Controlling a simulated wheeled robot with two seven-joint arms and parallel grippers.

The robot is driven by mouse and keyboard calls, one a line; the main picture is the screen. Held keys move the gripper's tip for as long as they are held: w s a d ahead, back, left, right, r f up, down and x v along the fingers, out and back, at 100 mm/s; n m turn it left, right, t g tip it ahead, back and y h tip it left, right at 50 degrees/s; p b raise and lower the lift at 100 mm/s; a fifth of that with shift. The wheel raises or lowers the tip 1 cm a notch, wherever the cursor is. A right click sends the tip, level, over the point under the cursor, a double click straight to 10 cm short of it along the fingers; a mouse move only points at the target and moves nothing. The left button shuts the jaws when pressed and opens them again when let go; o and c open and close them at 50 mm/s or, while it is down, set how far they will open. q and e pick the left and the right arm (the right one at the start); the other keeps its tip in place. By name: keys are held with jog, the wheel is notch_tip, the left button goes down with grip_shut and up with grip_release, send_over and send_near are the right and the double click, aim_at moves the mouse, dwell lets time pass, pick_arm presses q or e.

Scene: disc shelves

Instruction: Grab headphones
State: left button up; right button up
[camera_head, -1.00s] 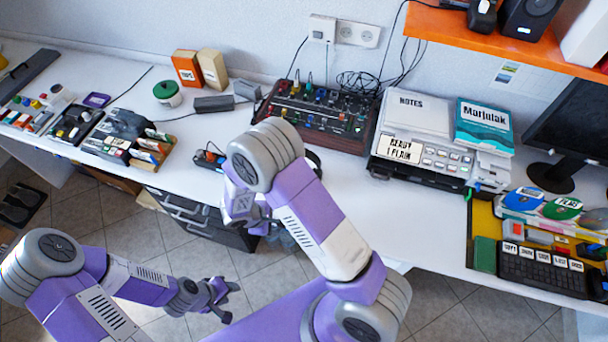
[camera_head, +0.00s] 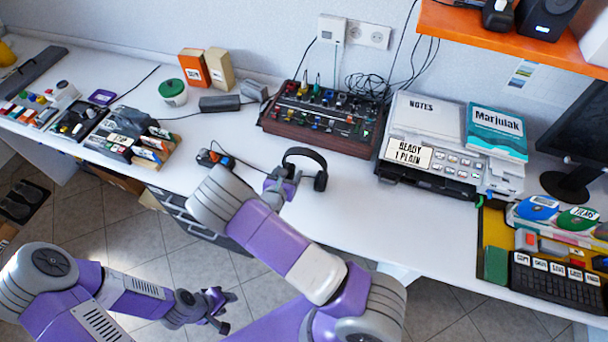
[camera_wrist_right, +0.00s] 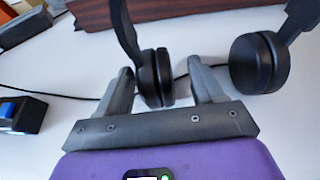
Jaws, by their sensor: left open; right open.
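The black headphones (camera_head: 308,158) lie on the white table in front of the mixer in the head view. In the right wrist view the left ear cup (camera_wrist_right: 154,78) is between my right gripper's open fingers, and the other ear cup (camera_wrist_right: 259,63) is to the right of them. My right gripper (camera_head: 283,180) is open at the headphones' left side; its fingers also show in the wrist view (camera_wrist_right: 162,90). I cannot tell whether they touch the cup. My left gripper (camera_head: 219,307) is open and empty, low over the floor in front of the table.
The mixer (camera_head: 325,117) stands behind the headphones. A small black device with a blue button (camera_wrist_right: 20,112) and a cable lie to the left. A printer (camera_head: 440,150) stands to the right. The table (camera_head: 345,215) is clear in front of the headphones.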

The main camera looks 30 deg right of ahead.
jog(key=x, duration=0.4)
jog(key=shift+w+a+f+b, duration=0.15)
jog(key=shift+a+f+b, duration=0.05)
jog(key=shift+b, duration=0.2)
jog(key=shift+r, duration=0.1)
jog(key=c, duration=1.2)
jog(key=shift+o, duration=0.2)
